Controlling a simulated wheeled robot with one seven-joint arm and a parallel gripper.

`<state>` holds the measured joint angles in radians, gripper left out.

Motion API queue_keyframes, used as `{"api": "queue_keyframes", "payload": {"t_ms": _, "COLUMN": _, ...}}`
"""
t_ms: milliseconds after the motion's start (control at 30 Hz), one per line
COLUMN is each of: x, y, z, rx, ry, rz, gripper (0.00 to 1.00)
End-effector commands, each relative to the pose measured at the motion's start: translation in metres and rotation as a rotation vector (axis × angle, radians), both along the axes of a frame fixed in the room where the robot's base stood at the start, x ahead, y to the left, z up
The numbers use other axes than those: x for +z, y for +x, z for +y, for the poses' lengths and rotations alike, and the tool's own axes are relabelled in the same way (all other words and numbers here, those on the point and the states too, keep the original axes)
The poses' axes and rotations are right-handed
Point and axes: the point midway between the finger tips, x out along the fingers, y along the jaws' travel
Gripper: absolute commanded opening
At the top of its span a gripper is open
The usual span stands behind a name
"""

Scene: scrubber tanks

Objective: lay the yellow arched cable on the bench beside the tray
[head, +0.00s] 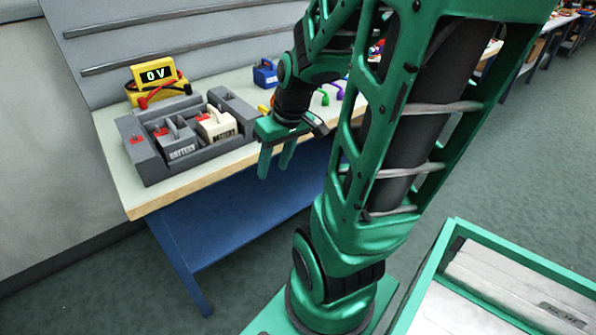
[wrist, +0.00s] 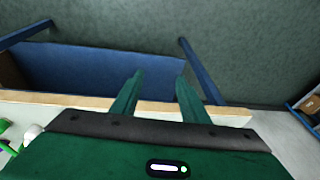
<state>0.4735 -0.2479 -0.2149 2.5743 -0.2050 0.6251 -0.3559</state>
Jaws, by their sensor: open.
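A small yellow piece (head: 263,109), possibly the yellow arched cable, shows on the bench (head: 215,170) just behind my gripper in the head view. Most of it is hidden, so I cannot tell its full shape. The grey tray (head: 142,160) sits to its left, holding a dark grey battery (head: 179,143) and a cream battery (head: 216,124). My gripper (head: 275,165) is open and empty, fingers pointing down at the bench's front edge. In the wrist view, its fingers (wrist: 160,80) are apart with nothing between them, over the bench edge.
A yellow meter (head: 155,75) reading 0 V stands behind the tray with red clamps. A blue box (head: 265,73) and green (head: 323,97) and purple (head: 338,91) arched pieces are farther right on the bench. A narrow front strip of bench is bare.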

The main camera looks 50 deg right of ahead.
Motion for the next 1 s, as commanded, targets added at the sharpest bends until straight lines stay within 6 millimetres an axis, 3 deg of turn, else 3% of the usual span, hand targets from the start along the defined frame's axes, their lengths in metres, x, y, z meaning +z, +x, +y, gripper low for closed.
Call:
{"api": "queue_keyframes", "payload": {"t_ms": 200, "x": 0.033, "y": -0.07, "z": 0.018, "rx": -0.217, "ry": -0.012, "rz": 0.188, "gripper": 0.41}}
{"api": "queue_keyframes", "payload": {"t_ms": 400, "x": 0.046, "y": -0.103, "z": 0.025, "rx": -0.344, "ry": -0.005, "rz": 0.266, "gripper": 0.41}}
{"api": "queue_keyframes", "payload": {"t_ms": 933, "x": 0.047, "y": -0.106, "z": 0.025, "rx": -0.358, "ry": -0.004, "rz": 0.275, "gripper": 0.41}}
{"api": "queue_keyframes", "payload": {"t_ms": 1000, "x": 0.043, "y": -0.096, "z": 0.025, "rx": -0.358, "ry": -0.006, "rz": 0.287, "gripper": 0.41}}
